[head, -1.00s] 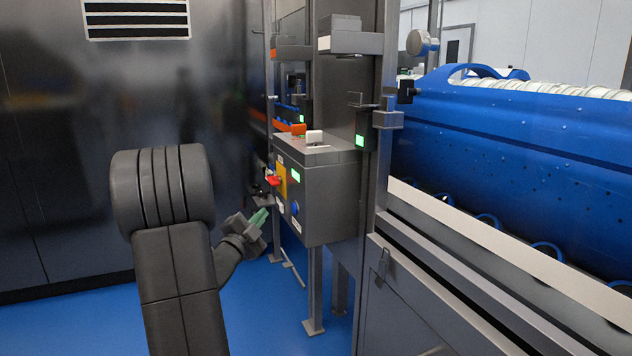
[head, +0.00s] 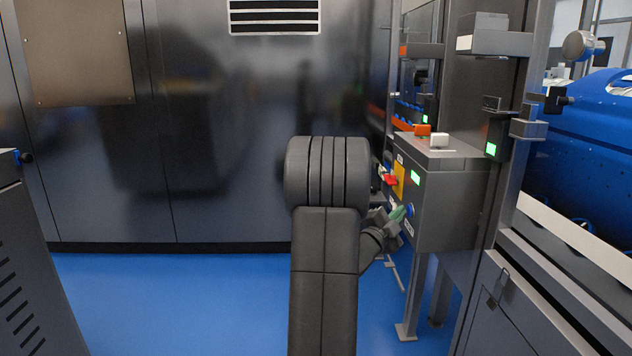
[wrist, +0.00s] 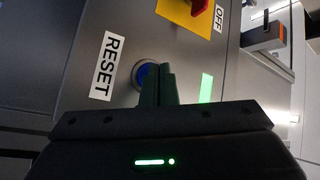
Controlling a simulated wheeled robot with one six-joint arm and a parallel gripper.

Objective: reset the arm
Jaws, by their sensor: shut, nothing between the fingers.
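A grey control box (head: 450,200) stands on legs to the right of my arm in the head view. A round blue button (head: 409,210) is on its face; the wrist view shows the button (wrist: 140,76) beside a white RESET label (wrist: 108,66). My gripper (head: 398,213) is shut and empty, its green fingers together. In the wrist view the fingertips (wrist: 158,70) overlap the right part of the button and hide it there. I cannot tell whether they touch it. A red switch on a yellow plate (wrist: 186,12), labelled OFF, sits above the button.
A green lit display (head: 415,177) is on the box face. An orange and a white block lie on top. A metal post (head: 520,160) and a grey cabinet (head: 540,310) stand to the right. Another dark cabinet (head: 35,270) is at left. Blue floor between is clear.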

